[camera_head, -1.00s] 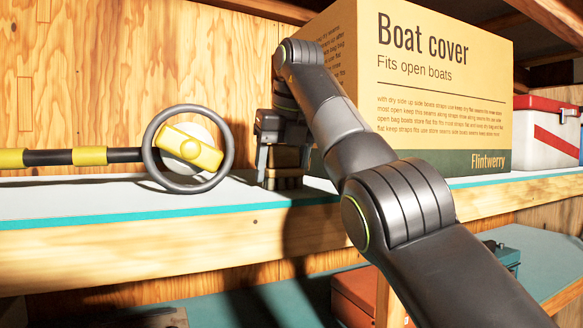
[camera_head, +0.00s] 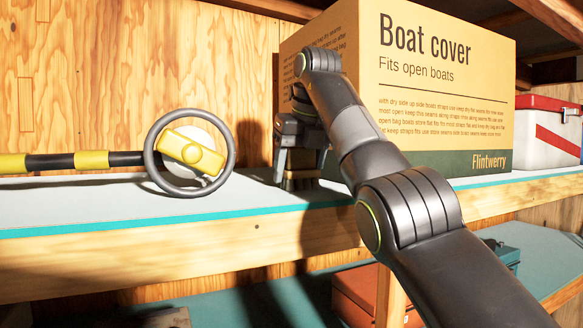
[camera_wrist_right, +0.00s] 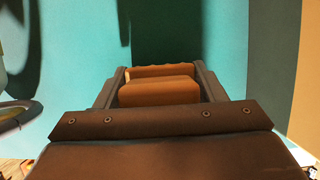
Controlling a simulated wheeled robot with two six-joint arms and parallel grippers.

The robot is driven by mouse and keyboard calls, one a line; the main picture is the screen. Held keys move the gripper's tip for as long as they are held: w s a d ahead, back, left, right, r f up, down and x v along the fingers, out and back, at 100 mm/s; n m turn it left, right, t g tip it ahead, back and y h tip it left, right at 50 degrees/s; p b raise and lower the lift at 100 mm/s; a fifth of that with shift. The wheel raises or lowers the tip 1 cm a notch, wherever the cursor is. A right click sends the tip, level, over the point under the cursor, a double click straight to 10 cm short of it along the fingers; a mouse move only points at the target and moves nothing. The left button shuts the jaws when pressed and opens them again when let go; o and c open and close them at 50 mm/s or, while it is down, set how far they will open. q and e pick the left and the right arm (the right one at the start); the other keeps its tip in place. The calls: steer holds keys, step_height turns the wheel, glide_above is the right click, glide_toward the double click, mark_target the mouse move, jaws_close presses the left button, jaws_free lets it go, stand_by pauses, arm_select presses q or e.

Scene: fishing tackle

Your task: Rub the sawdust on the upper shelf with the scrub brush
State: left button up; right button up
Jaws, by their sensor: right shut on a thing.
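The scrub brush (camera_head: 301,184) is a small brown wooden block with bristles at the surface of the upper shelf (camera_head: 110,208). My right gripper (camera_head: 300,172) is shut on it from above, just in front of the boat cover box. In the right wrist view the brush (camera_wrist_right: 160,90) lies between the two fingers of my right gripper (camera_wrist_right: 162,82), over the teal shelf top. I cannot make out the sawdust in either view; the arm and its shadow cover part of the shelf. My left gripper is out of view.
A yellow-and-black pole with a ringed metal detector-like head (camera_head: 190,153) lies to the left. A red-and-white cooler (camera_head: 545,135) stands at the right. The shelf's front strip is clear.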

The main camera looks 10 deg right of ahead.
mark_target(314, 167)
steer(key=shift+w+d+p, duration=0.15)
steer(key=shift+d+p, duration=0.05)
steer(key=shift+d, duration=0.35)
steer(key=shift+w+d+p, duration=0.15)
steer(key=shift+d, duration=0.4)
steer(key=shift+w+d, duration=0.1)
steer(key=shift+d, duration=0.55)
steer(key=shift+s+a+b, duration=0.15)
steer(key=shift+a+b, duration=0.05)
steer(key=shift+a, duration=0.6)
steer(key=shift+s+a+b, duration=0.15)
steer(key=shift+a, duration=0.6)
steer(key=shift+s+a, duration=0.2)
steer(key=shift+a, duration=0.9)
steer(key=shift+s+a, duration=0.2)
steer(key=shift+a, duration=0.85)
steer(key=shift+d+r, duration=0.1)
steer(key=shift+d, duration=0.05)
steer(key=shift+r, duration=0.3)
step_height(314, 167, up, 5)
steer(key=p, duration=0.5)
steer(key=shift+r+p, duration=0.1)
steer(key=shift+p, duration=0.2)
